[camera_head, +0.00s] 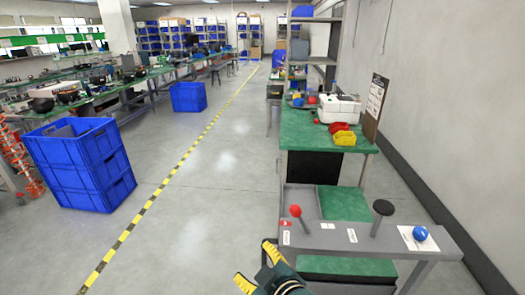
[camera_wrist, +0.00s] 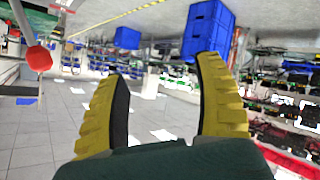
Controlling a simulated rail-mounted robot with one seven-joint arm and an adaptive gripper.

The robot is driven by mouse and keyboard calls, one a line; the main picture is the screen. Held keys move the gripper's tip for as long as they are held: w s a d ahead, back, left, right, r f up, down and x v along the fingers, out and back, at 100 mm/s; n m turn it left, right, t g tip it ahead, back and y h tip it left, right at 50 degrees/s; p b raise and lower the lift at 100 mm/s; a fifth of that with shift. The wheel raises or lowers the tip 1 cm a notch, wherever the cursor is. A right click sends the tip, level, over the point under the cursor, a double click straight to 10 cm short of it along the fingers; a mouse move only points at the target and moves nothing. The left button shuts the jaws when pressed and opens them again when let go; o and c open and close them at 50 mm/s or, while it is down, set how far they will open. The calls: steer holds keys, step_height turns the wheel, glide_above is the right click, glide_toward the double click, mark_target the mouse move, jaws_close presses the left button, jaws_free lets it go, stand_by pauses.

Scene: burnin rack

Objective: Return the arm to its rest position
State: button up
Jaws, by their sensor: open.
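My gripper (camera_head: 256,271) shows at the bottom middle of the head view, left of the grey control bench. In the wrist view its two yellow, black-lined fingers (camera_wrist: 164,100) stand wide apart with nothing between them. The gripper is open and empty, above the floor and apart from the bench. Most of my arm is out of the head view.
The grey bench (camera_head: 349,240) carries a red-knobbed lever (camera_head: 295,211), a black-knobbed lever (camera_head: 383,209) and a blue ball (camera_head: 420,233). A green table (camera_head: 300,136) stands behind it. Blue crates (camera_head: 80,163) stand at left. The aisle floor (camera_head: 200,190) is clear.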

steer(key=s+d+r+m+t+h, duration=0.2)
steer(key=s+r+m+t, duration=0.25)
steer(key=r, duration=0.45)
steer(key=s+d+r+m+t+h, duration=0.25)
steer(key=s+r, duration=0.25)
steer(key=r, duration=0.3)
steer(key=s+d+r+m+t+h, duration=0.2)
steer(key=s+d+r+m+t, duration=0.15)
steer(key=r, duration=0.55)
step_height(320, 180, up, 38)
steer(key=a+p, duration=0.1)
steer(key=p, duration=3.7)
steer(key=shift+s+f+m+t, duration=0.2)
steer(key=shift+m+t, duration=0.15)
steer(key=shift+m, duration=0.1)
steer(key=shift+y, duration=0.25)
